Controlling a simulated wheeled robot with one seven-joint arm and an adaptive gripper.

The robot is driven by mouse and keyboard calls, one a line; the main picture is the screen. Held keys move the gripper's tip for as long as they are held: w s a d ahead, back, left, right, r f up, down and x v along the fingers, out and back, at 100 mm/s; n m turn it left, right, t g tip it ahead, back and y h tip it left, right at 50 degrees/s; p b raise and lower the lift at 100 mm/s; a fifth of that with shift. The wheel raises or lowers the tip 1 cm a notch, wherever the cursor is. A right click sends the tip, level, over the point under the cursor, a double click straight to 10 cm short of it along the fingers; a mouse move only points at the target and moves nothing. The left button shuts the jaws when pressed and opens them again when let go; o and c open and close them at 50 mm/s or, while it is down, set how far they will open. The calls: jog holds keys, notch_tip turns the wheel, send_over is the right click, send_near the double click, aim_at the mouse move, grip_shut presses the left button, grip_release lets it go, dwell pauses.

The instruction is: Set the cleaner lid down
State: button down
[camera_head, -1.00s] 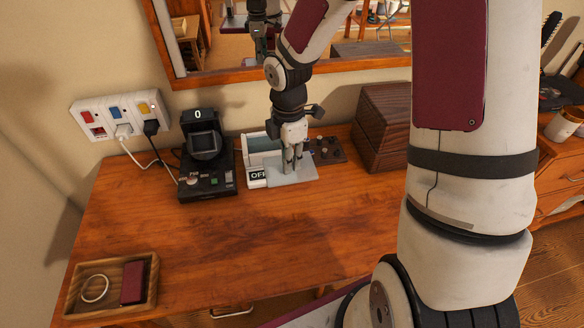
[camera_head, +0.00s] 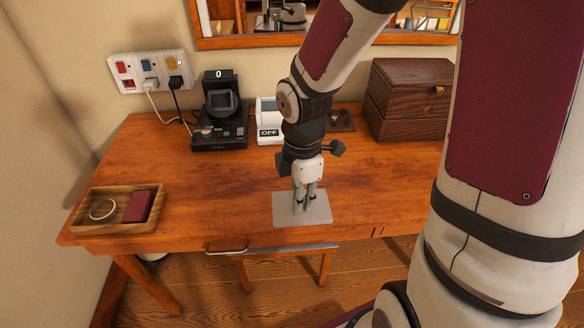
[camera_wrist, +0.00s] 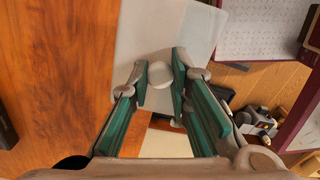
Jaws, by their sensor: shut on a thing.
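The cleaner lid (camera_head: 283,210) is a flat pale grey plate with a small round white knob (camera_wrist: 160,74). My gripper (camera_head: 305,208) points down and is shut on the knob between its two fingers. In the head view the lid appears at the front edge of the desk; whether it touches the wood cannot be told. In the wrist view the lid (camera_wrist: 145,30) extends past the fingertips, with desk wood to its left. The cleaner (camera_head: 268,119) is a white box marked OFF at the back of the desk, partly hidden by my arm.
The wooden desk (camera_head: 220,180) is clear left of the lid. A tray (camera_head: 85,222) with a ring and a dark red block sits at the front left. A black device (camera_head: 220,130) and a dark wooden box (camera_head: 410,105) stand at the back.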

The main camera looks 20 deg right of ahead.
jog(key=w, duration=0.4)
jog(key=w+f+b, duration=0.1)
jog(key=w, duration=0.4)
jog(key=w+b, duration=0.1)
jog(key=w, duration=0.3)
jog(key=shift+w+f, duration=0.2)
jog(key=shift+w, duration=0.2)
jog(key=shift+w+f, duration=0.1)
jog(key=shift+f+b, duration=0.35)
jog(key=shift+f, duration=1.25)
jog(key=shift+f, duration=0.2)
jog(key=c, duration=1.5)
grip_release()
